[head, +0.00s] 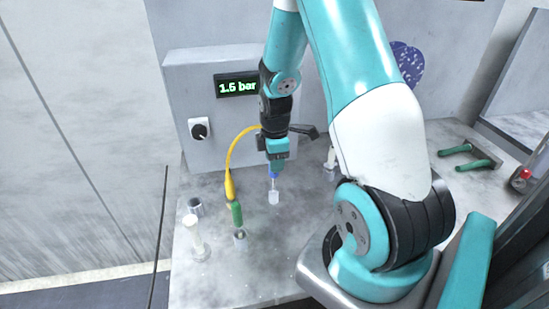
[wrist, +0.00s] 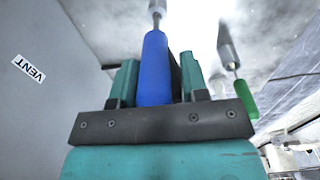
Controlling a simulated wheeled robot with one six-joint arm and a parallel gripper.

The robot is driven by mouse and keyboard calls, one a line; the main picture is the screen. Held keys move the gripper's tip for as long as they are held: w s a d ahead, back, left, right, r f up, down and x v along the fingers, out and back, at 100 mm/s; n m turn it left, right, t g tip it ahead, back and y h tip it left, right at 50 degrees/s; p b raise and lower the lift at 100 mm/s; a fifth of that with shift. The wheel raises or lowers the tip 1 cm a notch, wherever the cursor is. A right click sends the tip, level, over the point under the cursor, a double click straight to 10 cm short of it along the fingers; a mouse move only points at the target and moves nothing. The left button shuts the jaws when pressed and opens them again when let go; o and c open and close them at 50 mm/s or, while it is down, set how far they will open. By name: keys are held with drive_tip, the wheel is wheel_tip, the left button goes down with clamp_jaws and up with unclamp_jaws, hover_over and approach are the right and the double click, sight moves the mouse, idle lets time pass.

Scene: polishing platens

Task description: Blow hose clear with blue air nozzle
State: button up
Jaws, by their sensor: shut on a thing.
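My gripper (head: 274,160) is shut on the blue air nozzle (wrist: 155,68), which stands upright, pointing down, in the head view. The blue part (head: 273,175) shows just below the jaws. A thin metal stem runs from it to a pale grey cylinder (head: 274,198); I cannot tell whether this cylinder rests on the bench. The yellow hose (head: 240,145) curves from near the panel down to the left of my gripper. Its lower end meets or passes just behind a green nozzle (head: 237,213); its upper end is hidden behind my arm.
The green nozzle stands over a metal holder (head: 240,239). A pale post (head: 197,238) and a short metal cup (head: 195,207) stand left of it. The grey panel has a "1.5 bar" display (head: 237,86) and a black knob (head: 199,129). Green-handled tools (head: 475,165) lie at right.

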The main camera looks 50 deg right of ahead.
drive_tip(key=shift+f+b, duration=1.45)
drive_tip(key=shift+f, duration=0.75)
drive_tip(key=o, duration=1.3)
drive_tip(key=r, duration=0.5)
drive_tip(key=r+b, duration=0.1)
drive_tip(key=r, duration=0.5)
drive_tip(key=r+b, duration=0.1)
drive_tip(key=r, duration=0.5)
drive_tip(key=shift+s+a+r, duration=0.2)
drive_tip(key=shift+s+r, duration=0.05)
drive_tip(key=shift+s, duration=0.05)
drive_tip(key=shift+a, duration=0.1)
